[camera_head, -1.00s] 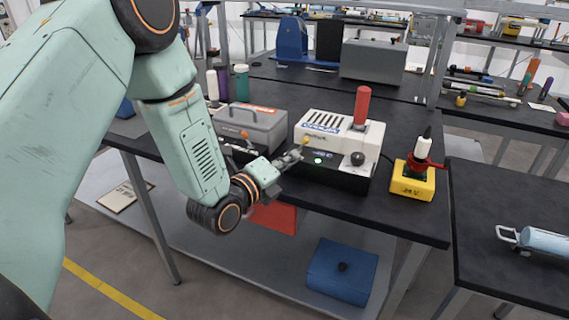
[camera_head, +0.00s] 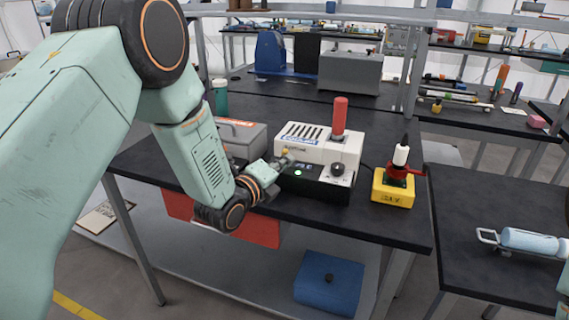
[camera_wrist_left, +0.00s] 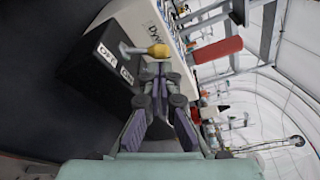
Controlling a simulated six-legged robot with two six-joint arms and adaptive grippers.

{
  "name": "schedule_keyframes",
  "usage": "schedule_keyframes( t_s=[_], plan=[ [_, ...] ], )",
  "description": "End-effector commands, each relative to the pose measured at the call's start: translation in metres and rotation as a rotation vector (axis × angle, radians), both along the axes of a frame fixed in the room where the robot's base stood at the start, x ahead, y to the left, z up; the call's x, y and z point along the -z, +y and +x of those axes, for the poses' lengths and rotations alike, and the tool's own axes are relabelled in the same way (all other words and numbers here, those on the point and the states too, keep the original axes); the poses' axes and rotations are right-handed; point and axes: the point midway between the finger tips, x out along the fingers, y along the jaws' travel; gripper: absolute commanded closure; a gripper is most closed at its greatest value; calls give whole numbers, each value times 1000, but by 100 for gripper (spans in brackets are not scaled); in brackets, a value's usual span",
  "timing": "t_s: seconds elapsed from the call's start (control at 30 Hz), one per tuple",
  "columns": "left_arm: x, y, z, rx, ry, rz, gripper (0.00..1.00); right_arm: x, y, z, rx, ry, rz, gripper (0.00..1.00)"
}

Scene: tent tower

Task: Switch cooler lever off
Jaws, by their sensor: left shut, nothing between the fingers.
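The cooler (camera_head: 318,152) is a white box on a black base with vents on top, standing on the dark bench. Its lever has a yellow knob (camera_head: 284,152) and sits at the box's left side. In the left wrist view the lever's yellow knob (camera_wrist_left: 157,51) is on a metal shaft, near the OFF label (camera_wrist_left: 106,54) and the ON label (camera_wrist_left: 127,75). My left gripper (camera_head: 286,163) is shut and empty. Its fingertips (camera_wrist_left: 160,68) are close to the knob; I cannot tell whether they touch it.
A red cylinder (camera_head: 340,116) stands up at the cooler's right. A yellow box with a red valve (camera_head: 392,190) stands right of it. A grey case (camera_head: 240,135) is behind my left wrist. A blue box (camera_head: 330,282) lies on the lower shelf.

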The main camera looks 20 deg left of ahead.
Motion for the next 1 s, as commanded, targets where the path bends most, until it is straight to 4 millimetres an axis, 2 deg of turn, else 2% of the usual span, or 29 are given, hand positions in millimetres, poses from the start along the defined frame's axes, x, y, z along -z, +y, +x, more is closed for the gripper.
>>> schedule_keyframes(
  t_s=[0.67, 1.0],
  plan=[
    [-4, 5, 0, -1, 4, -131, 100, 2, 0, 0, 0, 0, 0, 60],
    [-9, 13, 1, -1, 10, -346, 100, 6, 0, 0, 0, 0, 0, 60]
  ],
)
